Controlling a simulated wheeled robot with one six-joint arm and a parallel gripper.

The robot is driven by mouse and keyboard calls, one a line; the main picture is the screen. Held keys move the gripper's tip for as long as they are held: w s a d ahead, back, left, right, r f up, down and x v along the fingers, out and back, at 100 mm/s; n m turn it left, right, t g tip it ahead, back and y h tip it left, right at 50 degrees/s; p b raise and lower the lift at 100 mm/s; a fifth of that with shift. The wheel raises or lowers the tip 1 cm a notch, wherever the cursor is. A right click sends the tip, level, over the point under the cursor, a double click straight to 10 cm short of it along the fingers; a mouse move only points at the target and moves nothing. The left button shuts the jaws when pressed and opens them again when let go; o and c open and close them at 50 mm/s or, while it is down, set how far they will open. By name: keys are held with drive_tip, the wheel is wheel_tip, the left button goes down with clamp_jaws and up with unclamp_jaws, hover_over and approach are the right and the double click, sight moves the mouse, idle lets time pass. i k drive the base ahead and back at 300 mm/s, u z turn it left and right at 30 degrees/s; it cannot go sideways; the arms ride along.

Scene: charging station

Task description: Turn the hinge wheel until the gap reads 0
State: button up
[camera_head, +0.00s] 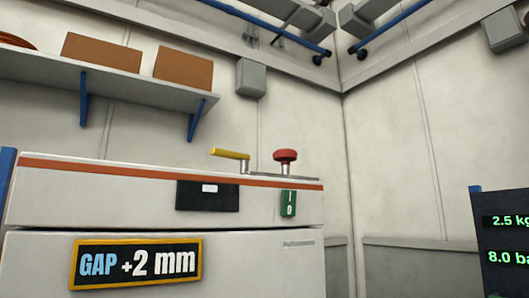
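A gap sign (136,263) with a yellow frame reads "GAP +2 mm" on the front of a white cabinet (250,270). I cannot clearly make out a hinge wheel. A red round-topped knob (285,155) stands on the cabinet top at the right, on a short stem. A yellow handle (231,153) stands to its left on a grey post, pointing left. My gripper is not in view.
A black panel (208,195) and a green switch (288,203) are on the cabinet's upper front. A wall shelf (110,88) with brown boxes hangs above. A dark display (505,245) stands at the right edge. Open space shows between cabinet and display.

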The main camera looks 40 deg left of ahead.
sight(285, 156)
drive_tip(key=u, duration=0.9)
